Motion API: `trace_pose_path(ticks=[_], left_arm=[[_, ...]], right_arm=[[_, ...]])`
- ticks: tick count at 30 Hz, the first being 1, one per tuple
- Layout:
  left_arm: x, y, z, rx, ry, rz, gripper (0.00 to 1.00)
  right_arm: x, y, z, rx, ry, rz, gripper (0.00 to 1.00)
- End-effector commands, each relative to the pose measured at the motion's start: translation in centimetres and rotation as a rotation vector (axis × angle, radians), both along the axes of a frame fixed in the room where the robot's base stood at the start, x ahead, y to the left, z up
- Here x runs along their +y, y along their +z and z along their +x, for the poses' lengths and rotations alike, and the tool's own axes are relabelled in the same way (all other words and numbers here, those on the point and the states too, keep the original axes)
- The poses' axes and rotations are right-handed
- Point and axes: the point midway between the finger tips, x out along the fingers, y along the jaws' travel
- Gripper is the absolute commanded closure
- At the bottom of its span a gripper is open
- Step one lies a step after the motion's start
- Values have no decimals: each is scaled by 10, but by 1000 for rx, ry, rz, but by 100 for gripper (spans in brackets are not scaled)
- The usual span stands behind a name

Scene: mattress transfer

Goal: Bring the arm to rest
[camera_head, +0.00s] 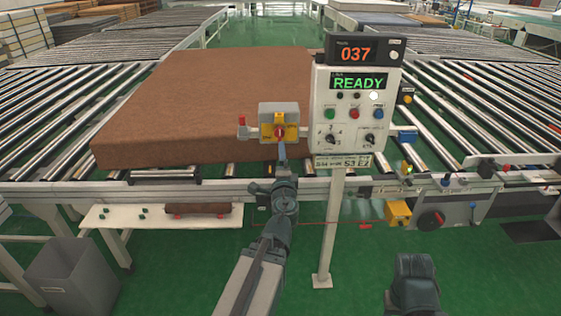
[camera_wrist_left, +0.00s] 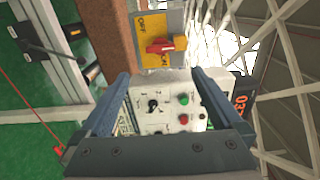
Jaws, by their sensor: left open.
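My left arm reaches up from the bottom of the head view. Its gripper (camera_head: 281,150) is just in front of a grey switch box with a yellow plate and red rotary switch (camera_head: 279,132). In the left wrist view the gripper (camera_wrist_left: 160,74) is open, with nothing between its fingers. The red switch handle (camera_wrist_left: 160,46) lies beyond the fingertips, apart from them, on a yellow plate marked OFF and ON. A dark part of my right arm (camera_head: 415,285) shows at the bottom right; its fingers are not visible.
A brown mattress (camera_head: 215,95) lies on the roller conveyor (camera_head: 470,105). A control panel (camera_head: 345,120) on a post reads READY and 037, with one white button lit. A grey bin (camera_head: 72,275) stands at lower left. Green floor is clear around the post.

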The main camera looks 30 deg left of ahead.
Motion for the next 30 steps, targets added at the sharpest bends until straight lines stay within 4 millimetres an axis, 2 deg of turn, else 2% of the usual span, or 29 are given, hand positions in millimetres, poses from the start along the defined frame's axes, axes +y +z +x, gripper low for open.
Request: trace_pose_path(ticks=[12,14,17,20,23,24,27,30], left_arm=[[-4,-3,0,-8,16,-37,0],[-9,-9,-2,-17,45,-99,0],[-26,-32,-8,-15,129,-276,0],[-58,-72,-22,44,236,-500,0],[-104,-120,-45,166,340,-712,0],[-124,-137,-56,230,379,-786,0],[-177,-174,-89,400,459,-935,0],[-226,-198,-124,575,521,-1036,0]], right_arm=[[0,0,0,0,0,0,50],[0,0,0,0,0,0,50],[0,0,0,0,0,0,50],[0,0,0,0,0,0,50],[0,0,0,0,0,0,50],[0,0,0,0,0,0,50],[0,0,0,0,0,0,50],[0,0,0,0,0,0,50]])
